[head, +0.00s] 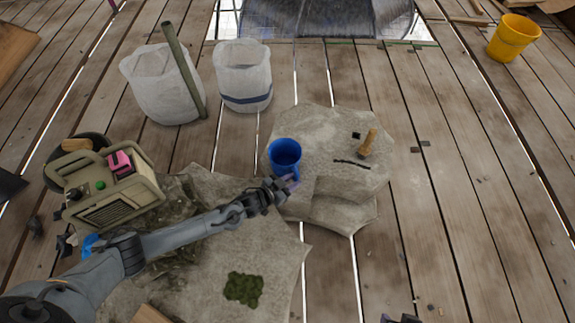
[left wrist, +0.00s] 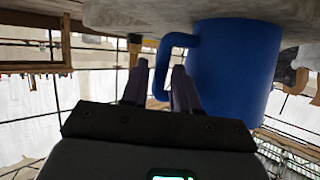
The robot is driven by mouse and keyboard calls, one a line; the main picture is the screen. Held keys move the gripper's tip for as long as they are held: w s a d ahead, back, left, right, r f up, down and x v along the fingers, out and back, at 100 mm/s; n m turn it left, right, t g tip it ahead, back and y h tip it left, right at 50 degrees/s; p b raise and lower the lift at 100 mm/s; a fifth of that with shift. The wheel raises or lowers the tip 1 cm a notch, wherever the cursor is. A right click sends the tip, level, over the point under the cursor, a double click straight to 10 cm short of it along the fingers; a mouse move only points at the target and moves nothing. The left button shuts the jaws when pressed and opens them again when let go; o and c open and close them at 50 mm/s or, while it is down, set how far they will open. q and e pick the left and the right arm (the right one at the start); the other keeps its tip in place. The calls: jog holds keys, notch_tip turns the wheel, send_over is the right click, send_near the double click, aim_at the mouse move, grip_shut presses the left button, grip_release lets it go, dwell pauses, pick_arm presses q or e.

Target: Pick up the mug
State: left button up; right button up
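The blue mug (head: 285,156) stands upright on the pale stone block, with its handle toward my left gripper. In the left wrist view, the mug (left wrist: 235,70) appears upside down under the stone surface. There the left gripper's fingers (left wrist: 160,88) are apart, and the handle's upright part shows between them. Whether they touch the handle I cannot tell. Only a small dark tip of my right gripper (head: 401,319) shows at the bottom edge of the head view.
The stone block (head: 325,135) also carries a wooden-handled tool (head: 367,143) and a thin dark rod. A beige radio (head: 108,187) stands at left on rough stone. White sacks (head: 243,75) stand behind, and a yellow bucket (head: 513,38) is far right. Planks at right are mostly clear.

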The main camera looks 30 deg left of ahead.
aim_at(295, 180)
pick_arm(q)
jog(key=shift+w+f+b, duration=0.25)
jog(key=shift+f+b, duration=0.05)
jog(key=shift+b, duration=0.05)
jog(key=b+x, duration=0.3)
jog(key=shift+w+d+f, duration=0.1)
jog(key=shift+w+f, duration=0.1)
jog(key=shift+w, duration=0.1)
jog(key=shift+w+d, duration=0.15)
jog(key=shift+w, duration=0.2)
jog(key=shift+s, duration=0.1)
jog(key=shift+c, duration=0.3)
grip_shut()
